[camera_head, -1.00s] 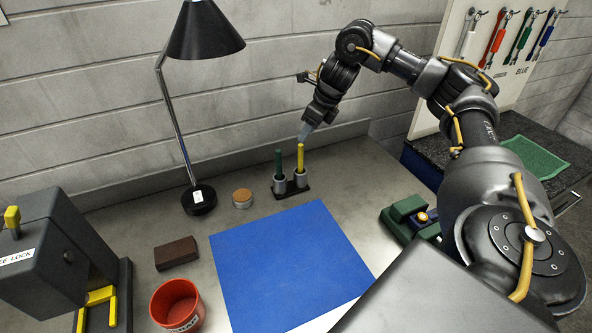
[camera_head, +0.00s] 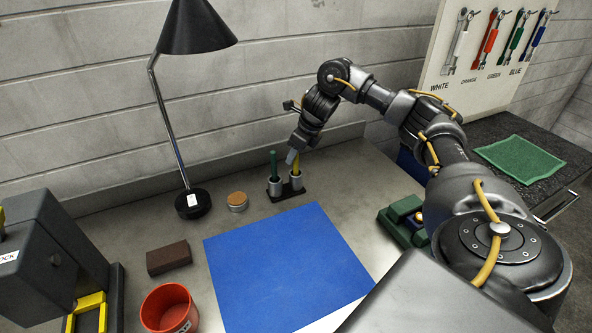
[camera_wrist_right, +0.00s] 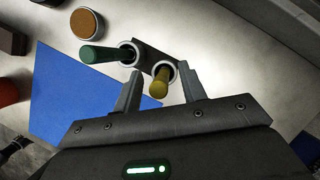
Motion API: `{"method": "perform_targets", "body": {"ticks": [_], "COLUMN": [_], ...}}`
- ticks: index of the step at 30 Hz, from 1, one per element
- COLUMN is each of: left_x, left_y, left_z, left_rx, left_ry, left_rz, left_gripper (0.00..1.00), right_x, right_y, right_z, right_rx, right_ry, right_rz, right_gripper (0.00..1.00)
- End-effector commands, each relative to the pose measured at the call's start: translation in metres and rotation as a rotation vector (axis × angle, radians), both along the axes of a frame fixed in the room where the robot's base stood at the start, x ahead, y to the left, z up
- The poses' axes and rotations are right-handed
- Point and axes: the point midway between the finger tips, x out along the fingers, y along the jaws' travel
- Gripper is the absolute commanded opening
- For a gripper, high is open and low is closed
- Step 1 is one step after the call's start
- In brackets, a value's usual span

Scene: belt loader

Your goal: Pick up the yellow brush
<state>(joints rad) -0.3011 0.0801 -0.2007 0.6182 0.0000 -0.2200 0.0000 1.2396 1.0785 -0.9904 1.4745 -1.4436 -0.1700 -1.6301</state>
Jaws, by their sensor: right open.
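The yellow brush (camera_head: 297,163) stands upright in the right cup of a small dark two-cup holder (camera_head: 286,190) at the back of the table. A green-handled brush (camera_head: 274,162) stands in the left cup. My right gripper (camera_head: 292,157) is at the yellow handle's upper part and partly hides it. In the right wrist view, my right gripper (camera_wrist_right: 158,92) is open. The end of the yellow brush (camera_wrist_right: 159,84) shows between its two fingers, with gaps on both sides. The green brush (camera_wrist_right: 100,54) lies outside the left finger. My left gripper is not in view.
A blue mat (camera_head: 285,265) covers the middle of the table. A round tin (camera_head: 238,201), a black lamp (camera_head: 193,203), a brown block (camera_head: 169,257) and a red cup (camera_head: 168,309) are to the left. A green device (camera_head: 402,220) is to the right.

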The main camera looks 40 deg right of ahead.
Motion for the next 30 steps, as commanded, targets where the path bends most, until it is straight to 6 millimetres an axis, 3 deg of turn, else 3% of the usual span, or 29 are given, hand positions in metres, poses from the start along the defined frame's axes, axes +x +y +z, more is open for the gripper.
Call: {"method": "perform_targets", "body": {"ticks": [4, 11, 21, 30], "left_x": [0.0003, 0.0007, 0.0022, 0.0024], "left_y": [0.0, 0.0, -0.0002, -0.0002], "left_z": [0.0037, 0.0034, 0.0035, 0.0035], "left_rx": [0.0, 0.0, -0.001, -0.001], "left_ry": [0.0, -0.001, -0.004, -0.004], "left_rz": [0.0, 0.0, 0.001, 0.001], "left_gripper": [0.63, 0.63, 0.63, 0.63], "right_x": [0.0039, 0.0048, 0.0049, 0.005], "right_y": [0.0014, 0.0015, 0.0018, 0.0016], "right_z": [-0.0104, -0.0118, -0.0116, -0.0104], "right_rx": [0.0, -0.001, -0.001, -0.001], "right_ry": [0.001, -0.001, -0.001, -0.001], "right_rz": [0.0, 0.0, 0.001, 0.001], "right_gripper": [0.41, 0.41, 0.0, 0.0]}}
